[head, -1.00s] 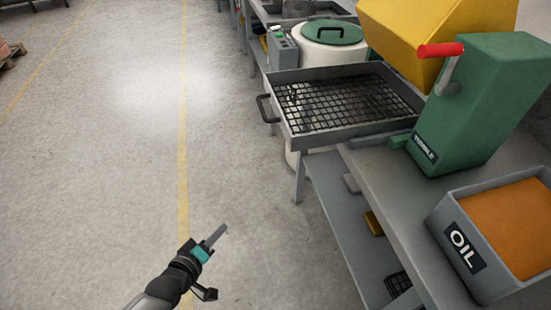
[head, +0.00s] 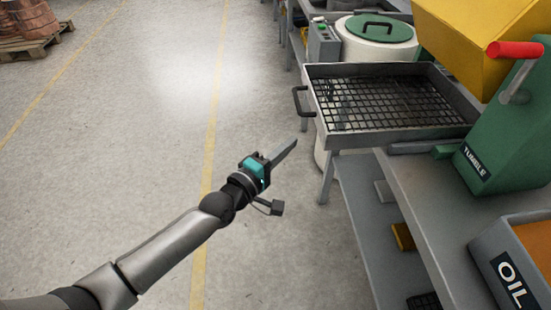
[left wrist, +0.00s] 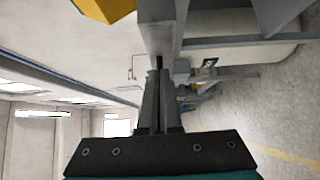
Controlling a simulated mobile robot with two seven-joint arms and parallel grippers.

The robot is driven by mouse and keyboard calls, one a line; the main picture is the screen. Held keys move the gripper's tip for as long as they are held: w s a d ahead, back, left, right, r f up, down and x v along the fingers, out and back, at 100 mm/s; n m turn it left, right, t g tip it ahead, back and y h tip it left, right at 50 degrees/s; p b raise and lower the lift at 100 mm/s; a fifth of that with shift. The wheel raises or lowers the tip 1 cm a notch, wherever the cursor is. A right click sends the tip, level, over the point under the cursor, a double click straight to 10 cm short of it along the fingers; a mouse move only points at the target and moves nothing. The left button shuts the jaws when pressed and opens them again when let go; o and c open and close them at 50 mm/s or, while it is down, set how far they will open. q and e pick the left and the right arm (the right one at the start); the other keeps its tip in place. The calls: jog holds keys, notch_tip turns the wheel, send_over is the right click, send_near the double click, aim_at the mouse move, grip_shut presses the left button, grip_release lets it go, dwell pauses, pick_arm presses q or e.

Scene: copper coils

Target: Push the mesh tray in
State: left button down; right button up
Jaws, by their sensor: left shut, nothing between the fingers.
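The mesh tray (head: 352,137) is a grey metal frame with a dark wire grid floor, in the upper right of the head view. It sticks out to the left past the bench edge. Its black handle (head: 298,101) is on its left side. My left gripper (head: 290,147) is shut and empty, over the open floor, below and a little left of the handle and apart from it. In the left wrist view its closed fingers (left wrist: 160,95) point at a grey metal part that I cannot identify for sure. My right gripper is not in view.
Right of the tray stands a green TUMBLE unit (head: 500,145) with a red-handled crank, beneath a yellow hopper (head: 470,40). An OIL bin (head: 510,270) sits on the bench at lower right. A white drum with green lid (head: 376,27) stands behind.

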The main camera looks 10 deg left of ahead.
aim_at(321, 131)
pick_arm(q)
jog(key=shift+w+d, duration=0.55)
jog(key=shift+d, duration=0.25)
jog(key=shift+w+d, duration=0.6)
jog(key=shift+d, duration=0.25)
jog(key=shift+w+d, duration=0.55)
jog(key=shift+d, duration=0.25)
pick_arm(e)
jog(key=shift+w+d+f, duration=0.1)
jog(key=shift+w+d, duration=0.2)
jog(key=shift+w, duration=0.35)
